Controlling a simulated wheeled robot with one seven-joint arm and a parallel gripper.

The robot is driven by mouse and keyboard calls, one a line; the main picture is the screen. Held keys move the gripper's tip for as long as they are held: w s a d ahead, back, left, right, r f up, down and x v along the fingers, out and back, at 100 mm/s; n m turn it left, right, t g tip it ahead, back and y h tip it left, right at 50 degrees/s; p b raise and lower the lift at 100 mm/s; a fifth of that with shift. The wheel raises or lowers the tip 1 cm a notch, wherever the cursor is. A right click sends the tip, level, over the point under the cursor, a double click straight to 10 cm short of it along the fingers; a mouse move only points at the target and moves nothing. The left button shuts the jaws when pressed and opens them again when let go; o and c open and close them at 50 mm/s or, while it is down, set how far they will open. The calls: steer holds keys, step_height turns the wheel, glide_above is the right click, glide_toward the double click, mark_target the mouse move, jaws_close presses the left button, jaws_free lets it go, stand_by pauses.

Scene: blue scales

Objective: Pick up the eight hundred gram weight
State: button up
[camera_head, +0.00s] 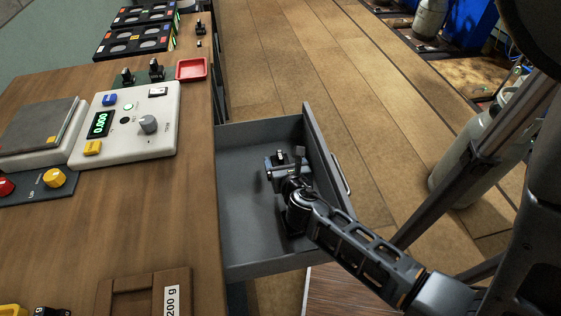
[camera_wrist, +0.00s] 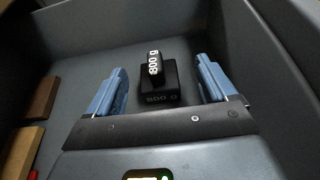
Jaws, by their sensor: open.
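The eight hundred gram weight (camera_wrist: 158,92) is a black block with a narrower top, marked "800 g" in white on both parts. It stands upright on the drawer floor in the wrist view. My gripper (camera_wrist: 162,68) is open, with one blue finger to each side of the weight and visible gaps between. In the head view my gripper (camera_head: 287,159) reaches down into the open grey drawer (camera_head: 243,200). There I cannot clearly make out the weight beside the gripper.
Drawer walls stand close around my gripper. Wooden blocks (camera_wrist: 39,98) lie at the left in the wrist view. On the wooden table (camera_head: 150,215) are a white scale panel (camera_head: 125,125) reading 0.000, a red tray (camera_head: 191,69) and a wooden box labelled "200 g" (camera_head: 140,290).

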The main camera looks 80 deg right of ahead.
mark_target(279, 153)
steer(key=shift+p+x, duration=0.4)
steer(key=shift+x, duration=2.2)
steer(key=shift+w+a, duration=0.1)
steer(key=shift+w, duration=0.1)
jaws_close()
steer(key=shift+r, duration=0.1)
